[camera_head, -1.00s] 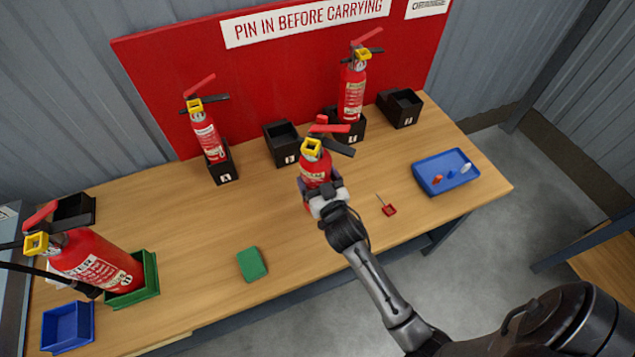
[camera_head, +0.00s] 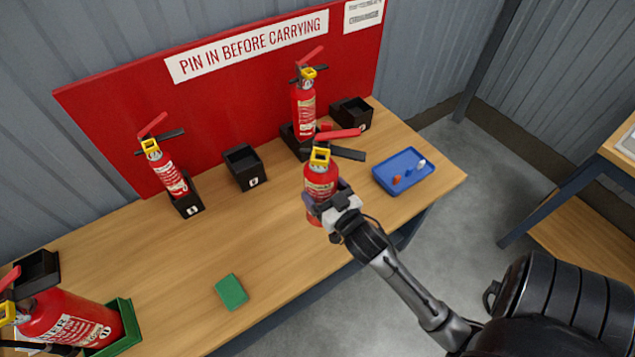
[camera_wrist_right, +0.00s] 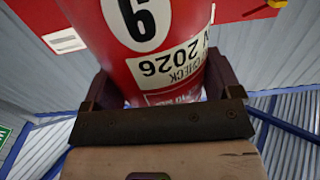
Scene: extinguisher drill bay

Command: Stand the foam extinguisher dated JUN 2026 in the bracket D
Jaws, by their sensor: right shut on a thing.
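My right gripper (camera_head: 335,208) is shut on the body of a red extinguisher (camera_head: 320,180) with a yellow collar and red and black levers. It is roughly upright, over the front of the bench. In the right wrist view its label (camera_wrist_right: 168,65) appears upside down and shows "N 2026"; the month's first letters are hidden. The far right black bracket (camera_head: 351,114) is empty; its letter is too small to read. Another empty bracket (camera_head: 245,168) stands left of centre. Small extinguishers stand in the left bracket (camera_head: 190,207) and the third bracket (camera_head: 288,140). My left gripper is out of view.
A blue tray (camera_head: 428,184) with small orange and white items lies right of the held extinguisher. A green block (camera_head: 231,292) lies at the front. A larger extinguisher (camera_head: 70,318) rests in a green holder (camera_head: 131,326). A red board (camera_head: 225,100) backs the bench.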

